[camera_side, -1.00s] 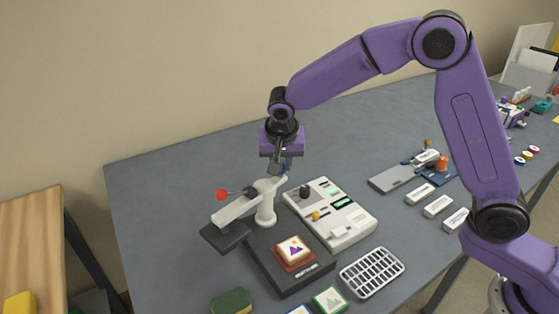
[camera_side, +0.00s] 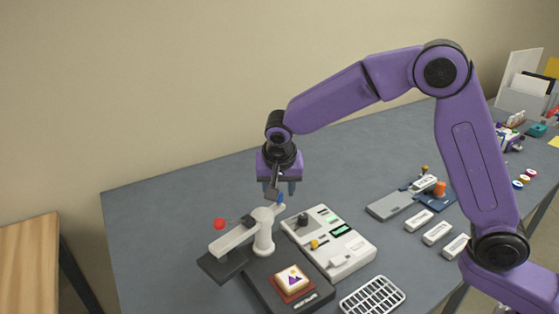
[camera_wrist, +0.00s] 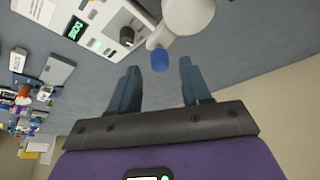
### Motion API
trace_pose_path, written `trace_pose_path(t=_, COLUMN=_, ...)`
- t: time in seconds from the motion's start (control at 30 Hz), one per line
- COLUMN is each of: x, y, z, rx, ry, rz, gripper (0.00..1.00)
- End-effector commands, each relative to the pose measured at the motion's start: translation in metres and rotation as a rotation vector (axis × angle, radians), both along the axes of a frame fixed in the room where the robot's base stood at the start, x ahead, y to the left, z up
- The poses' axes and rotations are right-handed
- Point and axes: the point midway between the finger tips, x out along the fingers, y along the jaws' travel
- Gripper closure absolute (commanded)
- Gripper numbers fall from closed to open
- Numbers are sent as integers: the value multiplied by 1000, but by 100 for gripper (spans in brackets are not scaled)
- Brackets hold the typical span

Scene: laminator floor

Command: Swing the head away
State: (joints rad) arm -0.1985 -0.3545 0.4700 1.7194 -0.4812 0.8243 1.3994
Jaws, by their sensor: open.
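The press has a white column (camera_side: 263,236) with a white swing arm (camera_side: 232,240). Its dark flat head (camera_side: 222,265) hangs to the left, out beside the dark base (camera_side: 262,290) rather than over it. A blue grip (camera_side: 281,199) sticks out at the back of the column; it also shows in the wrist view (camera_wrist: 159,60). My gripper (camera_side: 279,193) is at the blue grip, pointing down and open. In the wrist view my two fingers (camera_wrist: 159,68) stand apart with the blue grip beyond and between their tips, with gaps both sides. Contact does not show.
A tile with a purple picture (camera_side: 292,278) lies on the red-brown pad on the base. A red ball knob (camera_side: 219,224) stands above the head. A white control box (camera_side: 335,245) sits close to the right. A white rack (camera_side: 373,297) lies in front. The table behind the press is clear.

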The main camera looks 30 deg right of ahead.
Motion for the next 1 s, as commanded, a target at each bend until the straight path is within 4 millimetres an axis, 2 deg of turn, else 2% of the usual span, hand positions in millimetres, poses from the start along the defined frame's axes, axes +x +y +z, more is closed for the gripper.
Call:
trace_pose_path(t=0.6, x=-41, y=26, z=117, rx=3, ry=-3, rz=1, gripper=52)
trace_pose_path(t=0.8, x=-49, y=30, z=140, rx=1, ry=-1, rz=-1, gripper=52)
trace_pose_path(t=1.0, x=-52, y=31, z=146, rx=0, ry=1, rz=-1, gripper=52)
